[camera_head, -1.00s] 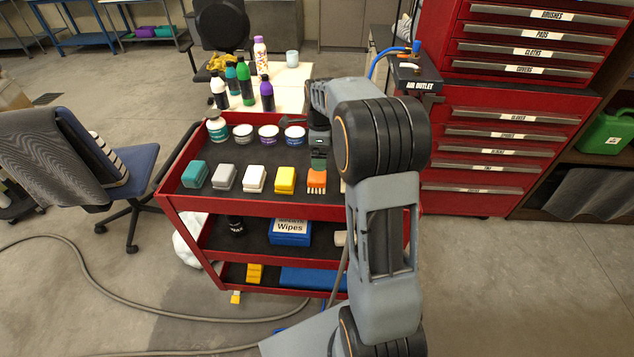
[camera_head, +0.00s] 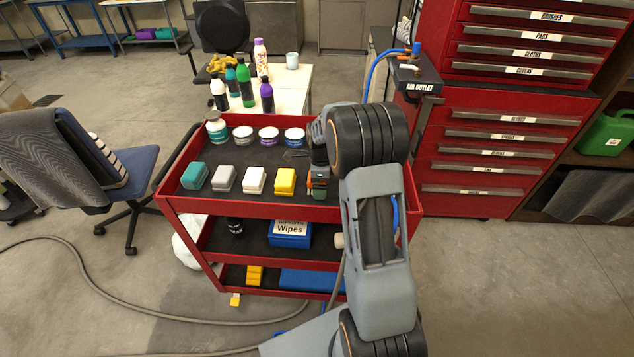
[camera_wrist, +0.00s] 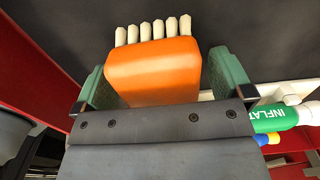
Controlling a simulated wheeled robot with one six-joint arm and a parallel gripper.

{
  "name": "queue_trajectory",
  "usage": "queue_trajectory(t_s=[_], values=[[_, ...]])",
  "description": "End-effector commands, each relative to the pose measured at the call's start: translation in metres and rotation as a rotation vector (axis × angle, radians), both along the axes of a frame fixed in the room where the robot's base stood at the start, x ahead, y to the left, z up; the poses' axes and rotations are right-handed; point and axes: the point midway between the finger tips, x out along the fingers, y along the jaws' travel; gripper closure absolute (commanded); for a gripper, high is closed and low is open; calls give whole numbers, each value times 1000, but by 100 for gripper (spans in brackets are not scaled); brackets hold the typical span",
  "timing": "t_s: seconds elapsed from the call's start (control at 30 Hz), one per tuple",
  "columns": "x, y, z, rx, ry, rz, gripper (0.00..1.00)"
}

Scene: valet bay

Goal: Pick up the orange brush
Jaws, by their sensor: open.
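The orange brush (camera_wrist: 153,72) lies on the cart's dark top shelf, its pale bristles pointing to the top of the wrist view. My gripper (camera_wrist: 160,78) is open, with one green finger on each side of the orange block. The right finger is very close to the block; I cannot tell whether it touches. In the head view my gripper (camera_head: 318,186) is low over the front right of the top shelf and hides most of the brush, with only a little orange (camera_head: 312,180) showing.
A yellow block (camera_head: 285,180), a white one (camera_head: 254,180), a grey one (camera_head: 225,178) and a teal one (camera_head: 195,176) stand in a row to the left. Tubs (camera_head: 268,135) stand behind. The cart's red rim (camera_head: 270,211) runs along the front.

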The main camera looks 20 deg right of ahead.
Motion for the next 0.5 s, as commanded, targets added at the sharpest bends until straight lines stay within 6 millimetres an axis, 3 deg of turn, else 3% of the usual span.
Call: queue_trajectory(t_s=[0.27,0.5], values=[[0,0,-2,0,0,0,2],[0,0,-2,0,0,0,25]])
